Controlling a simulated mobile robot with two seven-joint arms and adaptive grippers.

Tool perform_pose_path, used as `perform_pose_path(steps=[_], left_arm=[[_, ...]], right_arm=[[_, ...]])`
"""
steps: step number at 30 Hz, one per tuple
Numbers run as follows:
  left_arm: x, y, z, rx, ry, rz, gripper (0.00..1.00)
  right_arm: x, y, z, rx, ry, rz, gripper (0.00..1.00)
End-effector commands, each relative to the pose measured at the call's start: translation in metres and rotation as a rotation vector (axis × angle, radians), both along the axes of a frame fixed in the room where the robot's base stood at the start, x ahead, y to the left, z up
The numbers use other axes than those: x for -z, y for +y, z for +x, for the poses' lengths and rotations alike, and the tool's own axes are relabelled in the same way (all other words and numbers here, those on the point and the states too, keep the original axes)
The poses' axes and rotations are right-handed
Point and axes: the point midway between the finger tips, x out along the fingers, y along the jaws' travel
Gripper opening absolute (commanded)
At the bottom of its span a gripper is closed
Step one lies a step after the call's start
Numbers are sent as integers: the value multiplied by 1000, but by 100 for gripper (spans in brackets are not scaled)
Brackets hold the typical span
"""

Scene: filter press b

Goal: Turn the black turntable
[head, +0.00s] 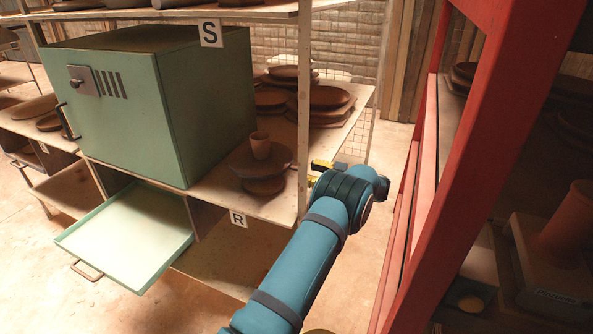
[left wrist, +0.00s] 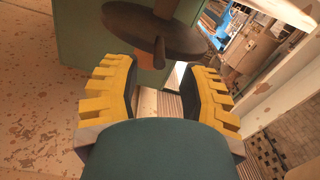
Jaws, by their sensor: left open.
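The dark turntable (head: 279,168) stands on the shelf beside the green cabinet, with a small clay cup (head: 260,145) on its disc. The disc also shows at the top of the left wrist view (left wrist: 125,25), ahead of the fingers, with a short dark peg pointing toward the gap between them. My left gripper (head: 318,173) is just right of the shelf post, apart from the turntable. In the left wrist view its yellow fingers (left wrist: 160,75) are spread wide with nothing between them. My own wrist partly hides the gripper in the head view. My right gripper is out of view.
The green cabinet (head: 120,100) stands left of the turntable, above a pulled-out tray (head: 130,235). A shelf post (head: 304,90) rises between gripper and turntable. Stacked dishes (head: 325,98) lie behind. A red frame (head: 480,110) bounds the right side; floor shows between.

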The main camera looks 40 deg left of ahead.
Motion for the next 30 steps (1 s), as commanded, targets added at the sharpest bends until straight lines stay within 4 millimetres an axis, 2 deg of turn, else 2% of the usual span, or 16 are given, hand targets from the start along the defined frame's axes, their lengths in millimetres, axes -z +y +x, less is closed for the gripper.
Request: perform_pose_path(steps=[3, 9, 15, 22, 23, 24, 26, 27, 30], left_arm=[[0, 21, -7, -1, -1, 1, 43], [1, 44, -15, 0, -1, 0, 43], [0, 52, -17, 2, -1, 1, 43], [0, 52, -17, 2, -1, 1, 43], [0, 52, -17, 2, -1, 1, 39], [0, 52, -17, 2, -1, 1, 25], [0, 52, -17, 2, -1, 1, 4], [0, 52, -17, 2, 0, 0, 0], [0, 52, -17, 2, 0, 0, 0]], right_arm=[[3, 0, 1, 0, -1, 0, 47], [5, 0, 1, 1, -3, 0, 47], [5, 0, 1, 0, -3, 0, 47], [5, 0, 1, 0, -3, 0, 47], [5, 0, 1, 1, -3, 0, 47], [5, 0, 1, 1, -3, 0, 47], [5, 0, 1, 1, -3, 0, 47], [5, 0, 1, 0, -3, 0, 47], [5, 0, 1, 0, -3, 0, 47]])
